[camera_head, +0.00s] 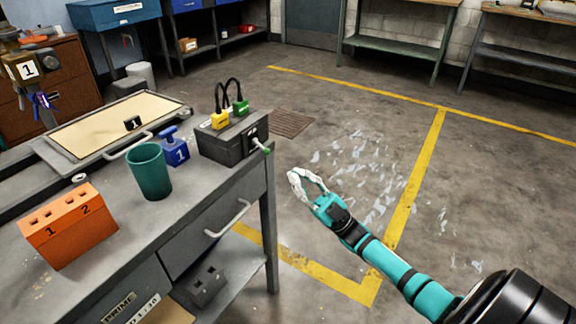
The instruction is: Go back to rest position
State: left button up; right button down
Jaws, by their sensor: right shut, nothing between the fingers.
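My right gripper (306,184) is white-fingered on a teal and black arm that comes in from the lower right. It is shut and empty, over the open floor just right of the workbench (215,205). It appears apart from the bench and everything on it. My left gripper and left arm are not in this view.
A drawer handle (228,219) juts out. The floor (470,190) at right is clear.

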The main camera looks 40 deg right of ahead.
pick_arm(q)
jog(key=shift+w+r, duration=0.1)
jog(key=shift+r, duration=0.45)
pick_arm(e)
jog(key=shift+v, duration=0.9)
jog(key=shift+w+f, duration=0.1)
